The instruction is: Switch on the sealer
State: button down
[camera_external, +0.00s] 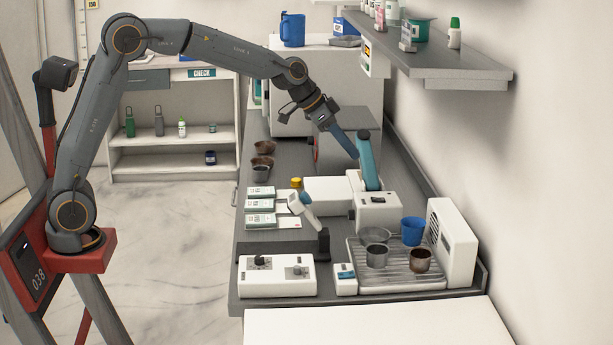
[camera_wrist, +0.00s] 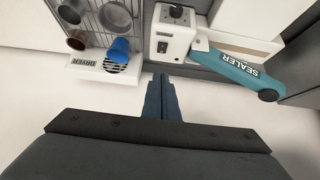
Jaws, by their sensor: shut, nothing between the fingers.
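The sealer is a white unit (camera_external: 378,212) with a teal lever (camera_external: 367,160) standing raised and tilted. In the wrist view the lever reads SEALER (camera_wrist: 240,76), and the white body (camera_wrist: 170,35) carries a black knob (camera_wrist: 177,11) and a small dark part on its face. I cannot read the switch's setting. My gripper (camera_external: 354,154) is shut and empty. It is above the sealer, close to the top of the lever; contact cannot be made out. In the wrist view its closed fingers (camera_wrist: 160,80) point toward the sealer body, left of the lever.
A rack (camera_external: 400,283) with metal cups, a blue cup (camera_external: 413,230) and the upright white dryer (camera_external: 452,243) is nearer the camera. A white control box (camera_external: 276,276) is at the front left. A wall shelf (camera_external: 455,72) overhangs at upper right. Small boxes (camera_external: 260,205) lie left.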

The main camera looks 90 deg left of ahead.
jog(key=p, duration=0.2)
send_over(375, 199)
jog(key=s, duration=0.2)
notch_tip(375, 199, down, 7)
jog(key=shift+w+a+f, duration=0.1)
jog(key=shift+w+a, duration=0.05)
jog(key=f+p, duration=0.1)
jog(key=f, duration=0.2)
jog(key=shift+s, duration=0.2)
jog(key=shift+f, duration=0.5)
jog(key=shift+s+f+b, duration=0.15)
jog(key=shift+f+b, duration=0.35)
jog(key=shift+b, duration=0.5)
jog(key=shift+r, duration=0.3)
jog(key=shift+r+p, duration=0.6)
jog(key=shift+r, duration=0.05)
